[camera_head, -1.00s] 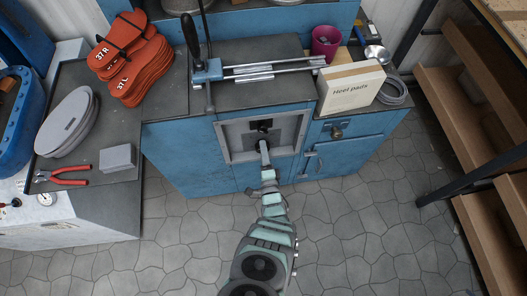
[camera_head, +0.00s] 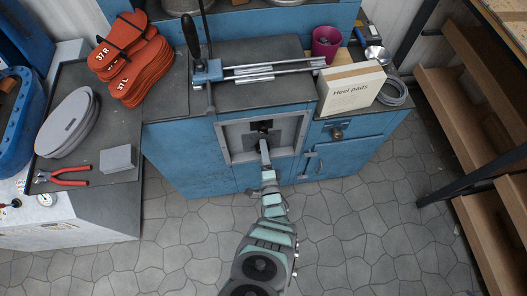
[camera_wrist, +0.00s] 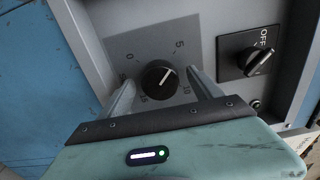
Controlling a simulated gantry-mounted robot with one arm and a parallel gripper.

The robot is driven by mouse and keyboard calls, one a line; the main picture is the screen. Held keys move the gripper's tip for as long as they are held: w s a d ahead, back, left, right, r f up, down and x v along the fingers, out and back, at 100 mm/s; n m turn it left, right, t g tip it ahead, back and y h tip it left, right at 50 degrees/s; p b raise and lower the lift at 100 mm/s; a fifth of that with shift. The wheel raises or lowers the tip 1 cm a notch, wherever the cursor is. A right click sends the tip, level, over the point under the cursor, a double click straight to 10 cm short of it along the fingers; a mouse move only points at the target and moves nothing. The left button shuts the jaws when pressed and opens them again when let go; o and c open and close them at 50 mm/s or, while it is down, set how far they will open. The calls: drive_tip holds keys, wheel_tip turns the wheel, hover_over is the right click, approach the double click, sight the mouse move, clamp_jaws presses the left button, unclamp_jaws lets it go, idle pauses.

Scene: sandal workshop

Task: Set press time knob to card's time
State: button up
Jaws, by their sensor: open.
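The black press time knob (camera_wrist: 159,80) sits on a grey dial plate (camera_wrist: 150,48) marked 0, 5, 10 and 15 in the wrist view. Its white line points up and right, toward the side between 5 and 10. My gripper (camera_wrist: 162,79) is open, with one finger on each side of the knob. I cannot tell whether the fingers touch it. In the head view my gripper (camera_head: 263,146) reaches into the recessed panel (camera_head: 231,137) on the blue press cabinet, and it hides the knob. I can make out no card showing a time.
A black switch (camera_wrist: 257,61) marked OFF sits close to the right finger. A cabinet handle (camera_head: 311,160) juts out right of the panel. The floor in front is clear.

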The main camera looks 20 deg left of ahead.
drive_tip(key=p+v, duration=0.3)
drive_tip(key=v, duration=0.8)
